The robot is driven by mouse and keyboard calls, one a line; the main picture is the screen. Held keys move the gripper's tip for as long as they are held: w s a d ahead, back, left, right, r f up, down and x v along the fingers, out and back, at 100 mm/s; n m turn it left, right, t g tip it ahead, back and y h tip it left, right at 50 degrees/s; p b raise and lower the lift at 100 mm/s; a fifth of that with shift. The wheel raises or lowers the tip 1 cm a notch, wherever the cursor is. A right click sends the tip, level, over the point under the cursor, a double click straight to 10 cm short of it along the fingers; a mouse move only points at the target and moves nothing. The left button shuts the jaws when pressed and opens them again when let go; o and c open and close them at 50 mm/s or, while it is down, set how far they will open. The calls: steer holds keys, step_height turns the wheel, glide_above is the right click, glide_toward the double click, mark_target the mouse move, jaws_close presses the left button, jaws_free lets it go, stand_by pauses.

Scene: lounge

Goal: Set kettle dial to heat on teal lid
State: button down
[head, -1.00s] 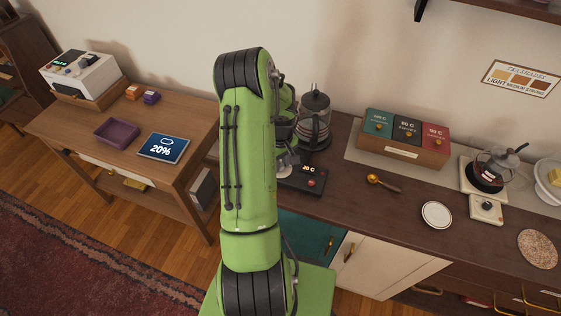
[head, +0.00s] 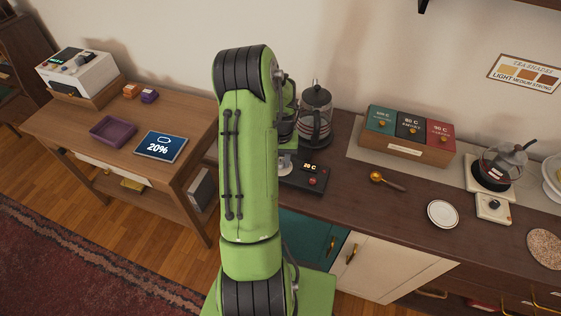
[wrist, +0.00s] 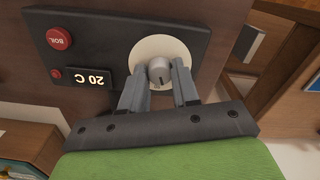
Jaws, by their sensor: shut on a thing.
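The kettle base (head: 305,180) is a black panel on the counter, with a lit display reading 20 C. The wrist view shows this display (wrist: 90,77) upside down, beside a red BOIL button (wrist: 58,38). The grey dial (wrist: 160,73) sits on a pale round disc (wrist: 148,48). My gripper (wrist: 157,78) is shut on the dial, one finger on each side. The glass kettle (head: 316,112) stands behind the base. The teal lid (head: 381,119) is leftmost on the wooden tea box; its temperature print is too small to read surely.
Black (head: 411,126) and red (head: 440,135) lids sit beside the teal one. A brass scoop (head: 385,181), white saucer (head: 443,214) and glass teapot (head: 500,165) stand to the right.

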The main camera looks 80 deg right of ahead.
steer(key=m+b, duration=0.1)
steer(key=m, duration=0.3)
steer(key=shift+m, duration=0.3)
steer(key=m+b, duration=0.1)
steer(key=m, duration=0.2)
steer(key=shift+m, duration=0.4)
steer(key=m, duration=0.4)
steer(key=shift+b, duration=0.3)
steer(key=shift+d+m, duration=0.1)
steer(key=shift+m, duration=1.8)
steer(key=c, duration=0.8)
jaws_free()
steer(key=shift+r, duration=0.1)
